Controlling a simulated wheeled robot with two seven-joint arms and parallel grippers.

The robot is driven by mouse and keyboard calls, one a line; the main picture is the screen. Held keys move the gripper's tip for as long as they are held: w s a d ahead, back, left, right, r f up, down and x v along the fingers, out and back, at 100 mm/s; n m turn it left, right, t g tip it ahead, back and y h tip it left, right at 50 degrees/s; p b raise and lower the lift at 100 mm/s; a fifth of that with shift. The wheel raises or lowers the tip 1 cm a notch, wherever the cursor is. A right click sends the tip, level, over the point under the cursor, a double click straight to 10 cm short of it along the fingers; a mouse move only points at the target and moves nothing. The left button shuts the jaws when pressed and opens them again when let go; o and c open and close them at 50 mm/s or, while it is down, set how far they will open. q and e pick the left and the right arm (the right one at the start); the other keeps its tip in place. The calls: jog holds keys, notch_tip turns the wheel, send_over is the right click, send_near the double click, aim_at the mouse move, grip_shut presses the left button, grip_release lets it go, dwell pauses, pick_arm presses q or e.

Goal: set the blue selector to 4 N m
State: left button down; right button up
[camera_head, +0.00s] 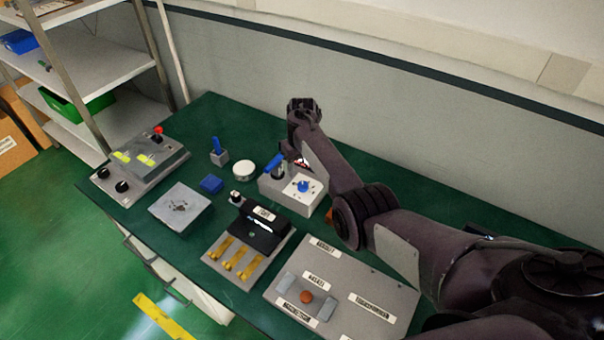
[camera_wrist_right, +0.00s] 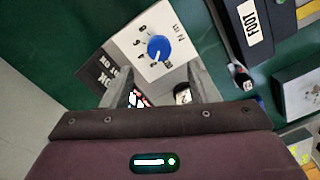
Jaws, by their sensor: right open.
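The blue selector (camera_head: 303,186) is a round knob on a white plate on top of a grey box at the middle of the bench. It shows larger in the right wrist view (camera_wrist_right: 158,47), with a printed scale around it and an "N m" label. A pale mark on the knob faces the lower left of that view. My left gripper is not in view.
A black-covered unit (camera_head: 258,228) and a labelled grey panel (camera_head: 340,293) lie in front. A wall runs behind.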

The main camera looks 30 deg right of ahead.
aim_at(303, 185)
jog(key=f+b, duration=0.2)
jog(key=f, duration=0.1)
jog(key=shift+s+f+b, duration=0.3)
jog(key=shift+s, duration=0.05)
jog(key=f+b, duration=0.3)
jog(key=shift+w+f, duration=0.15)
jog(key=shift+w, duration=0.2)
jog(key=shift+f, duration=0.15)
jog(key=shift+s, duration=0.15)
jog(key=shift+c, duration=1.7)
jog(key=c, duration=0.6)
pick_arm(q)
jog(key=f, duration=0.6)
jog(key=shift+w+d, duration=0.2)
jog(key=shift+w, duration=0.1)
pick_arm(e)
jog(key=shift+c, duration=0.2)
